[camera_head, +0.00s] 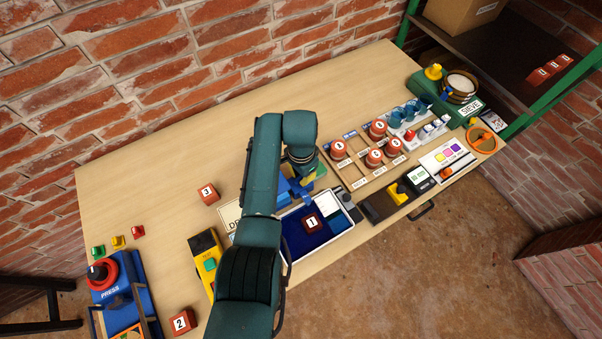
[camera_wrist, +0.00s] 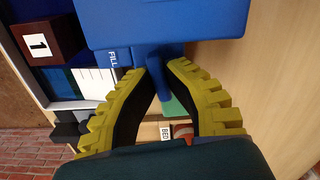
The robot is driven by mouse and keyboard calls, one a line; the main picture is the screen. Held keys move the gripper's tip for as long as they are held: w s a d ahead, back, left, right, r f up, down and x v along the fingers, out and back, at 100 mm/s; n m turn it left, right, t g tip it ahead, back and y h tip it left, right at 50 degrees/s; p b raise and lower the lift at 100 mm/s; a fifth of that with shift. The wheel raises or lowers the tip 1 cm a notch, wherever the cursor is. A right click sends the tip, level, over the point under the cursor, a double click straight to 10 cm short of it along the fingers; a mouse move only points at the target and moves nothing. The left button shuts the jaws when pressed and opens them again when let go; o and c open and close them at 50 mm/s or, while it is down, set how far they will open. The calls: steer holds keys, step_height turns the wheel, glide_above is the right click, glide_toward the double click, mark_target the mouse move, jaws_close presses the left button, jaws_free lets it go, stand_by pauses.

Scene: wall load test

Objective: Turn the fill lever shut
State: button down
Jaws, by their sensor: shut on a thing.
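The blue tank with a FILL label (camera_wrist: 113,60) shows as a big blue box (camera_wrist: 165,18) at the top of the wrist view. The blue fill lever (camera_wrist: 164,82) comes down from it between the yellow-padded fingers of my gripper (camera_wrist: 160,68), which are shut on it. In the head view the blue unit (camera_head: 287,192) is at the middle of the bench, partly hidden by my arm. My gripper (camera_head: 314,178) is there at its right side, mostly covered by my wrist. The lever's exact angle cannot be told.
A white-rimmed tray (camera_head: 345,232) with brick 1 (camera_head: 311,223) stands in front of the unit. A wooden rack (camera_head: 352,176) with round red weights is to the right. Brick 3 (camera_head: 208,194) and a yellow device (camera_head: 206,262) are left. The bench's back left is clear.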

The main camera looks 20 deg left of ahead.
steer(key=shift+s+f+m, duration=0.1)
steer(key=shift+f+m, duration=0.05)
steer(key=shift+m, duration=0.95)
steer(key=c, duration=1.1)
jaws_free()
step_height(320, 180, up, 12)
steer(key=shift+r, duration=0.1)
